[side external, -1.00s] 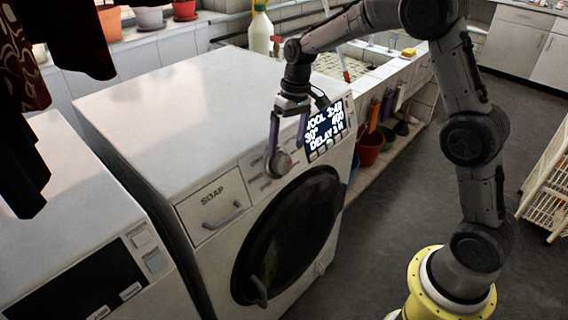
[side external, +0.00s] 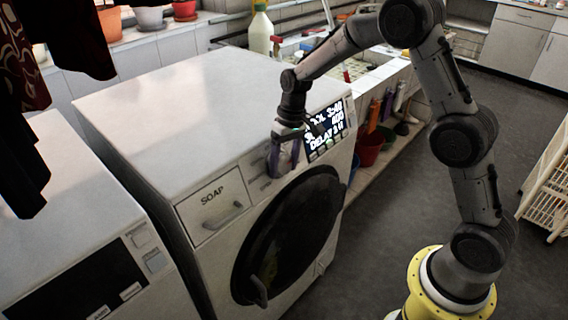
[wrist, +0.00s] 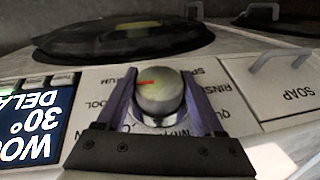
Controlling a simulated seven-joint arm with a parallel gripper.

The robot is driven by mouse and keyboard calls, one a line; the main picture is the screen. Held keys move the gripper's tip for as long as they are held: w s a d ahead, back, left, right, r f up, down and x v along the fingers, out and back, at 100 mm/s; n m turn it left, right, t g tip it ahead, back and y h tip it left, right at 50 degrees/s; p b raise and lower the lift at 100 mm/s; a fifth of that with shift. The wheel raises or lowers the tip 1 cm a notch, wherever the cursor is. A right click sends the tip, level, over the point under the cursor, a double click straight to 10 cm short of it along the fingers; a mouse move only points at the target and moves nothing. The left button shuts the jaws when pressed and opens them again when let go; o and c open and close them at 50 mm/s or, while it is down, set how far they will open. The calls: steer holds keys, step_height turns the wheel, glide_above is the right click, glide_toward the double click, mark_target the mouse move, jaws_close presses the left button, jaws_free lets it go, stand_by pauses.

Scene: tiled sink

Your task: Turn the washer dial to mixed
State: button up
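The washer dial is a round metallic knob. In the wrist view the dial (wrist: 160,92) sits between my gripper's two fingers, with a red mark pointing left. My gripper (wrist: 161,76) has one finger on each side of the dial; I cannot tell if they press on it. Upside-down labels ring the dial, partly hidden; "RINSE" and part of "SPIN" can be made out. The washer (side external: 200,110) is white. In the side view my gripper (side external: 284,168) is at its front panel and mostly hides the dial. The display (side external: 328,127) is partly covered; "DELAY" reads on it.
The soap drawer (side external: 216,205) is left of the dial, and the round dark door (side external: 290,235) is below it. A second machine (side external: 80,240) stands at the left. Dark clothes (side external: 25,100) hang over it. A sink with a bottle (side external: 260,32) is behind.

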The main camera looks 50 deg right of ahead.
steer(key=c, duration=0.7)
steer(key=h, duration=0.2)
steer(key=n+h, duration=0.1)
steer(key=shift+a+n+h, duration=0.15)
steer(key=shift+n+h, duration=0.15)
steer(key=shift+h, duration=0.1)
steer(key=n+h, duration=0.1)
steer(key=h, duration=0.3)
steer(key=shift+t, duration=0.3)
steer(key=n+t+h, duration=0.1)
steer(key=n+h, duration=0.1)
steer(key=h, duration=0.2)
steer(key=shift+n+t+h, duration=1.1)
steer(key=shift+h, duration=1)
steer(key=o, duration=1.3)
steer(key=shift+f, duration=0.1)
